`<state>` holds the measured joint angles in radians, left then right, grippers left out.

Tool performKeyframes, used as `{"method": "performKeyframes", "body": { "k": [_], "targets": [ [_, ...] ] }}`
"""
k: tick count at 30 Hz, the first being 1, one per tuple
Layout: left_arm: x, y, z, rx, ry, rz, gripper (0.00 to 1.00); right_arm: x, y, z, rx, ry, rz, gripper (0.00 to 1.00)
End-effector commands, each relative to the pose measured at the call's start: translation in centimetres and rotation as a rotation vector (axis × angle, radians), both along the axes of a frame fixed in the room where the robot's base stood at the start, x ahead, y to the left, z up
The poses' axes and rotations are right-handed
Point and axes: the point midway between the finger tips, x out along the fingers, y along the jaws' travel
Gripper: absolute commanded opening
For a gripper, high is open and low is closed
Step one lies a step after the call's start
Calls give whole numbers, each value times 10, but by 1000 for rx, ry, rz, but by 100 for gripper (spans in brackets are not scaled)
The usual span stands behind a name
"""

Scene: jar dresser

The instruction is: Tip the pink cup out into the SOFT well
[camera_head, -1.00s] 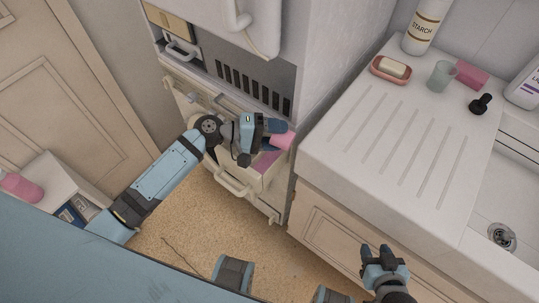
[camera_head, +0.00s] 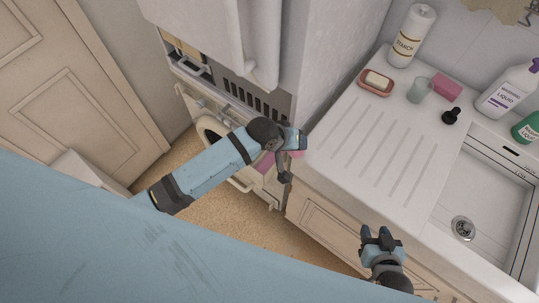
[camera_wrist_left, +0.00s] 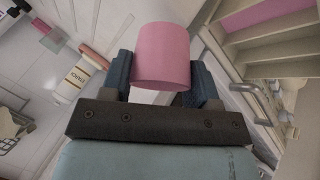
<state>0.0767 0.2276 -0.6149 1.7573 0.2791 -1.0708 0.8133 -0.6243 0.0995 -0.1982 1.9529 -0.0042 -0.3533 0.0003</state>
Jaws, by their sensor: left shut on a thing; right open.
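The pink cup (camera_wrist_left: 162,50) is held between the fingers of my left gripper (camera_wrist_left: 162,78). In the head view only a small part of the cup (camera_head: 297,154) shows past my left gripper (camera_head: 292,142), by the counter's near left corner. The inside of the cup is hidden and its exact tilt cannot be told. A pulled-out cream drawer with a pink area (camera_wrist_left: 265,12) and dividers shows upper right in the left wrist view, apart from the cup. No SOFT label is readable. My right gripper (camera_head: 381,238) is open and empty in front of the counter.
The white counter (camera_head: 345,150) has a soap dish (camera_head: 376,87), a grey-green tumbler (camera_head: 419,90), a pink block (camera_head: 447,88), a starch bottle (camera_head: 411,38) and a dark stopper (camera_head: 452,116). The sink (camera_head: 485,200) lies at the right. The machine's round door (camera_head: 210,130) is below the drawer.

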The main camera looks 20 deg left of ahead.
Motion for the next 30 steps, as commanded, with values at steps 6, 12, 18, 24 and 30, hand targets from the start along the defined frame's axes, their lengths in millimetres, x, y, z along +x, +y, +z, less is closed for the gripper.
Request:
{"method": "performKeyframes", "body": {
  "k": [6,12,18,24,30],
  "targets": [
    [-7,-41,4,353,-50,-2,0,4,2,7,1,-16,7,42],
    [-8,-47,-1,478,-70,0,0,4,1,9,0,-19,9,42],
    [-8,-47,1,474,-70,0,0,3,1,7,-2,-14,10,42],
    [-7,-47,22,472,-72,2,0,2,0,4,-4,-8,10,42],
    [-8,-47,40,473,-70,0,0,1,-1,3,-4,-6,7,42]
  ]
}}
